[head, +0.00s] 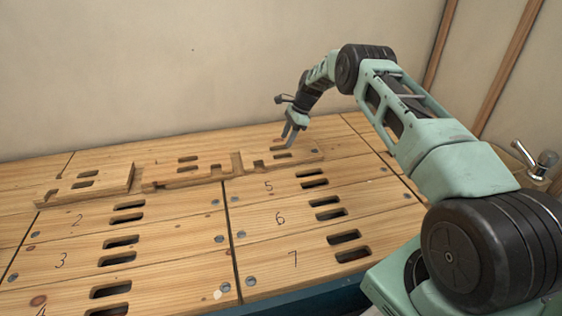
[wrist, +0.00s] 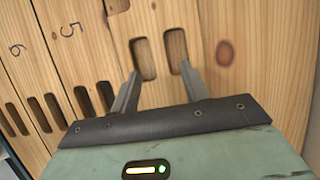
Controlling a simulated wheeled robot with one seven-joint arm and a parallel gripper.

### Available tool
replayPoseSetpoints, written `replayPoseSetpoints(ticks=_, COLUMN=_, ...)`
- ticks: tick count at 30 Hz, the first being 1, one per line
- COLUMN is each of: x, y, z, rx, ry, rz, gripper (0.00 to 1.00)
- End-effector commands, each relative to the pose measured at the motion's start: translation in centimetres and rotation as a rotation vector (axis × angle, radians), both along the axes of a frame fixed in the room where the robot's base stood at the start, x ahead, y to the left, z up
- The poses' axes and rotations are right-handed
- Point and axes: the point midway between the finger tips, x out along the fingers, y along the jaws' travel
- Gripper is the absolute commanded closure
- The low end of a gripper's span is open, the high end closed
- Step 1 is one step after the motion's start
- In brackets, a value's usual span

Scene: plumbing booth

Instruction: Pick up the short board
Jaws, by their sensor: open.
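Three light wooden boards with paired slots lie along the back of the wooden deck. The right board (head: 310,155) has a notched left end and lies under my gripper (head: 289,137); I take it as the short board, though the lengths are hard to compare. In the wrist view the same board (wrist: 161,25) shows two slots side by side. My gripper (wrist: 160,68) is open, one finger at each slot. I cannot tell whether the tips are inside the slots or just above. The fingers and wrist hide part of the board in the head view.
The left board (head: 112,182) and the middle board (head: 209,172) lie to the left. The deck (head: 190,257) has numbered, slotted planks and is clear in front. A wall (head: 180,60) stands close behind. A metal tap (head: 530,158) is at the right.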

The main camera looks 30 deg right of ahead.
Motion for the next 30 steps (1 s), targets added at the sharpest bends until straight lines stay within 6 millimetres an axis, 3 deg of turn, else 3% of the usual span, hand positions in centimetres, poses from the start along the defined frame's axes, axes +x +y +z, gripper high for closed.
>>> replayPoseSetpoints(ticks=8, x=0.2, y=0.6, z=-1.8, rx=0.0, ry=-0.001, rz=0.0, gripper=0.55)
replayPoseSetpoints(ticks=18, x=0.4, y=1.9, z=-5.5, rx=0.0, ry=-0.002, rz=0.001, gripper=0.55)
replayPoseSetpoints(ticks=26, x=0.5, y=2.1, z=-5.4, rx=-0.001, ry=-0.002, rz=0.0, gripper=0.55)
replayPoseSetpoints(ticks=30, x=0.5, y=2.0, z=-5.4, rx=-0.001, ry=-0.002, rz=-0.001, gripper=0.88)
